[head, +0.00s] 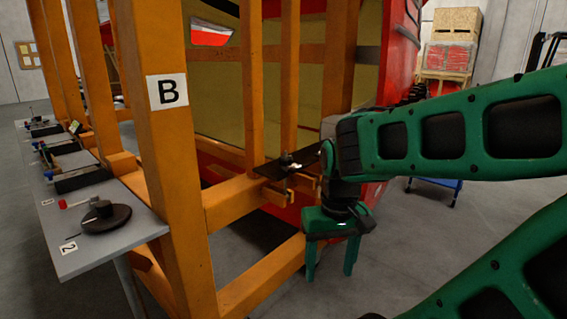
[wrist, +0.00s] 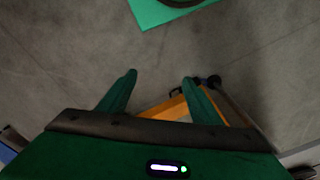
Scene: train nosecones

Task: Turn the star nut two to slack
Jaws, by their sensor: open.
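My gripper (head: 331,268) hangs fingers down in front of the orange frame, below and right of a dark plate (head: 275,169) on its crossbeam. A small metallic fitting (head: 289,160) sits on that plate; it is too small to tell whether it is star nut two. A label with "2" (head: 69,247) lies on the grey table at left, near a dark round disc (head: 106,217) with a knob-like block on top. In the wrist view my gripper (wrist: 160,78) has its fingers apart, with nothing held between them.
The orange frame has a post marked "B" (head: 167,91). The grey table (head: 128,245) carries several tools and trays. A red-and-yellow nosecone (head: 225,103) stands behind the frame. A blue cart (head: 436,188) and stacked crates (head: 450,45) are at back right. The grey floor below my gripper looks mostly clear.

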